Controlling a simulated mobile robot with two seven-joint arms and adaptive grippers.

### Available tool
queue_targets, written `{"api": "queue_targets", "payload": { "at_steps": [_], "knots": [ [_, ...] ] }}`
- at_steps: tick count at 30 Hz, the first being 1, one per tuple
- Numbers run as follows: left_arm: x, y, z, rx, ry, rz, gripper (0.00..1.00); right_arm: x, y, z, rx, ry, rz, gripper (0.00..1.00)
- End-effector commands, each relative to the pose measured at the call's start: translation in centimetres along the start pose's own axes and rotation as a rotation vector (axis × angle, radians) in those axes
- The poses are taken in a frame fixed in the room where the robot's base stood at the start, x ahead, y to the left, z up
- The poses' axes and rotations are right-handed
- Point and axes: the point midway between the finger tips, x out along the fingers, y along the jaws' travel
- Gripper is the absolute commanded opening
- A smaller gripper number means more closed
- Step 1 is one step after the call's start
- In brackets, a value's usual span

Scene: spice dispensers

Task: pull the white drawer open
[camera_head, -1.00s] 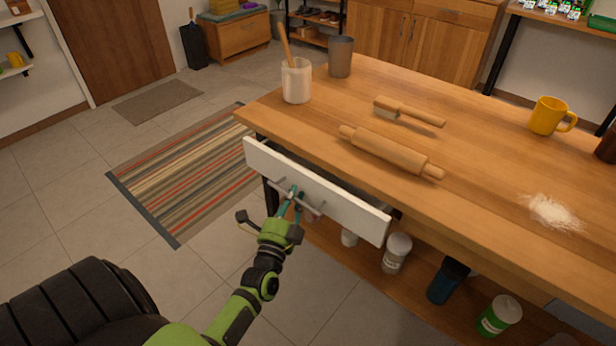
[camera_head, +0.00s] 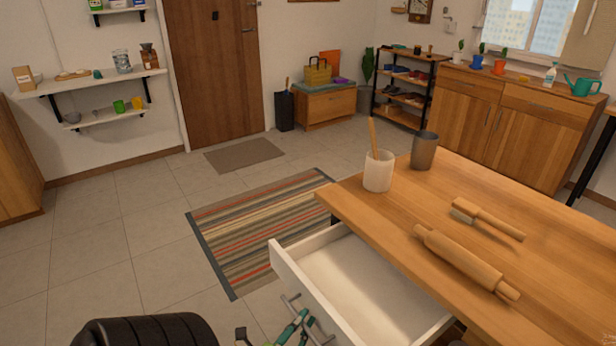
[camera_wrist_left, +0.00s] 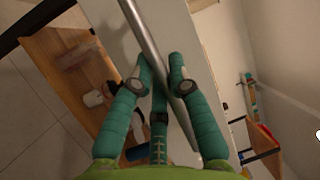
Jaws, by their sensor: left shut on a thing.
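The white drawer (camera_head: 350,285) stands pulled out from under the wooden table (camera_head: 420,215), and its pale inside looks empty. Its metal bar handle (camera_head: 291,303) is on the outer front face; in the left wrist view the handle (camera_wrist_left: 147,35) runs between my fingers, with the white drawer front (camera_wrist_left: 115,30) behind it. My left gripper (camera_head: 299,325) is at the handle near the bottom edge of the head view. In the left wrist view my left gripper (camera_wrist_left: 163,82) has its teal fingers closed around the bar. My right gripper is not in view.
On the table are a white crock (camera_head: 379,172), a grey cup (camera_head: 424,150), a brush (camera_head: 488,218) and a rolling pin (camera_head: 465,262). A striped rug (camera_head: 255,235) lies on the floor left of the drawer. The floor at left is clear.

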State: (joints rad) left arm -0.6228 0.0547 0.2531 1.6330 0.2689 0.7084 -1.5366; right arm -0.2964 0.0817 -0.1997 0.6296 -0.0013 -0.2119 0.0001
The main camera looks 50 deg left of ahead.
Motion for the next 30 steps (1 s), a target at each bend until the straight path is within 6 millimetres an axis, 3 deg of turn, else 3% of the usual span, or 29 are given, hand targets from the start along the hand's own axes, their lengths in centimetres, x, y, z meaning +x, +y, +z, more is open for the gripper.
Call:
{"api": "queue_targets", "payload": {
  "at_steps": [8,9,10,22,26,30],
  "knots": [
    [-0.1,0.1,0.0,0.000,0.000,0.002,0.00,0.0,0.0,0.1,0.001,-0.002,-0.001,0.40],
    [-0.1,0.1,0.0,0.000,0.000,0.002,0.22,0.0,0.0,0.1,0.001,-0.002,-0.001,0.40],
    [-0.1,0.1,0.0,0.000,0.000,0.002,0.30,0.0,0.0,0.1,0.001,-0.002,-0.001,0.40],
    [-0.5,0.1,0.0,0.000,-0.001,0.004,0.30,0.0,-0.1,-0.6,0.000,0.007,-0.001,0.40],
    [-2.2,0.1,0.0,0.001,-0.002,0.006,0.30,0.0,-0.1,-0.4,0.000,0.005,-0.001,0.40],
    [-5.3,0.1,0.0,0.000,-0.003,0.008,0.30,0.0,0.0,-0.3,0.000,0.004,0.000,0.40]
  ]
}}
